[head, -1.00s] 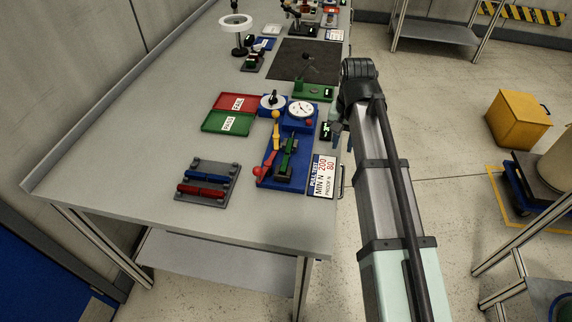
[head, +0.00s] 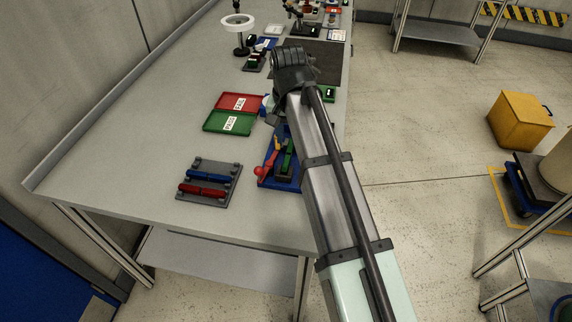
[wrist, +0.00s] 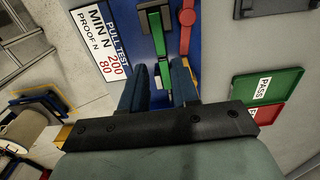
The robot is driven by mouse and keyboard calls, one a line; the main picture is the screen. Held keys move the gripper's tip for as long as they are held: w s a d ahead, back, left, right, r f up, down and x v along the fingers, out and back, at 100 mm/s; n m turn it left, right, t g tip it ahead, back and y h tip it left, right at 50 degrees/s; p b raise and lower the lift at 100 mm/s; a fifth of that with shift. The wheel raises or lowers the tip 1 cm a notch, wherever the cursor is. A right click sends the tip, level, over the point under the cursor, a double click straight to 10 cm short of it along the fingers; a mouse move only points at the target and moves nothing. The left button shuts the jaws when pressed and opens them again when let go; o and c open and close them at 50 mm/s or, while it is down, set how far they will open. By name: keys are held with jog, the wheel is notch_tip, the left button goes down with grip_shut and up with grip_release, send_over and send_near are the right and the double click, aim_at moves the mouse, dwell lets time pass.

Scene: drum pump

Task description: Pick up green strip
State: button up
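The green strip (head: 288,155) sits on the blue pull-test fixture (head: 267,181), beside its red-knobbed lever (head: 262,171), partly hidden by my arm in the head view. In the wrist view the green strip (wrist: 158,35) runs lengthwise between dark clamp parts, with the fixture's blue base (wrist: 215,55) around it. My gripper (wrist: 160,68) is open, its two blue fingers apart on either side of the strip's line. I cannot tell how high it is above the strip. No grip on the strip shows.
The green PASS tray (head: 215,124) and red FAIL tray (head: 228,98) lie left of the fixture. A grey rack (head: 219,195) with blue and red strips stands in front of them. The table's front left is clear. A pull-test sign (wrist: 101,45) shows left of the fixture.

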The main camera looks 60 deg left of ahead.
aim_at(287, 158)
jog(key=shift+f, duration=3.7)
jog(key=shift+c, duration=0.4)
grip_shut()
